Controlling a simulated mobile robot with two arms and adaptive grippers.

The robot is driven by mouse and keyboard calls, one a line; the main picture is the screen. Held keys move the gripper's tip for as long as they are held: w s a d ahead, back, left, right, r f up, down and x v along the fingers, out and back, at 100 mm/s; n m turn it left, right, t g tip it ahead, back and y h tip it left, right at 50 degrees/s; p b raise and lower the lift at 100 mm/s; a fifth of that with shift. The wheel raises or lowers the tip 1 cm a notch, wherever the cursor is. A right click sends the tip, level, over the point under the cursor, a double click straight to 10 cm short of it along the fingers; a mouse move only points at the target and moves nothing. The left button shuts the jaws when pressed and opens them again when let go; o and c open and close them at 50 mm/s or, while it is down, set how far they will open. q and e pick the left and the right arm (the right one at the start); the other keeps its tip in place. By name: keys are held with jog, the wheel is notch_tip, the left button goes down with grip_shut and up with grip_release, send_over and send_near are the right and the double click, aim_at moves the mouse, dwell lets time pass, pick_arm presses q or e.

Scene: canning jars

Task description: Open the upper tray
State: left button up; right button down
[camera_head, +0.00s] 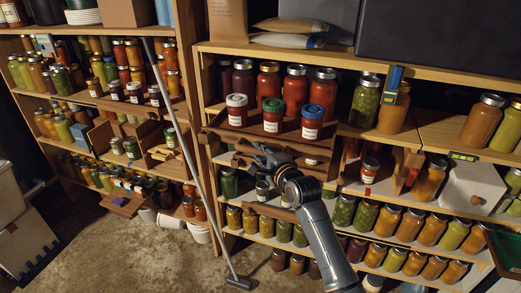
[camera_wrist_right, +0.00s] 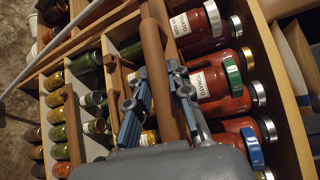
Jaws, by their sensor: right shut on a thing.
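The upper tray (camera_head: 227,134) is a wooden tray on the middle shelf unit, with labelled red jars with white (camera_head: 236,101), green (camera_head: 273,106) and blue (camera_head: 312,112) lids standing in it. My right gripper (camera_head: 255,160) is at the tray's front, just below those jars. In the right wrist view my right gripper (camera_wrist_right: 160,95) has its two blue-grey fingers on either side of a brown wooden bar (camera_wrist_right: 155,55) at the tray's front and is shut on it. The labelled tomato jars (camera_wrist_right: 210,83) lie just beside the bar there. My left gripper is not in view.
Jars of red sauce (camera_head: 295,83) stand behind the tray. Lower shelves hold rows of jars (camera_head: 386,221). A long grey pole (camera_head: 190,160) leans at the left of the unit. The concrete floor (camera_head: 130,245) in front is mostly clear.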

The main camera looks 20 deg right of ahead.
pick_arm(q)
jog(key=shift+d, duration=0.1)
pick_arm(e)
jog(key=c, duration=1.2)
grip_release()
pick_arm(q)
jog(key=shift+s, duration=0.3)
pick_arm(e)
jog(key=v, duration=1.2)
jog(key=shift+f, duration=0.1)
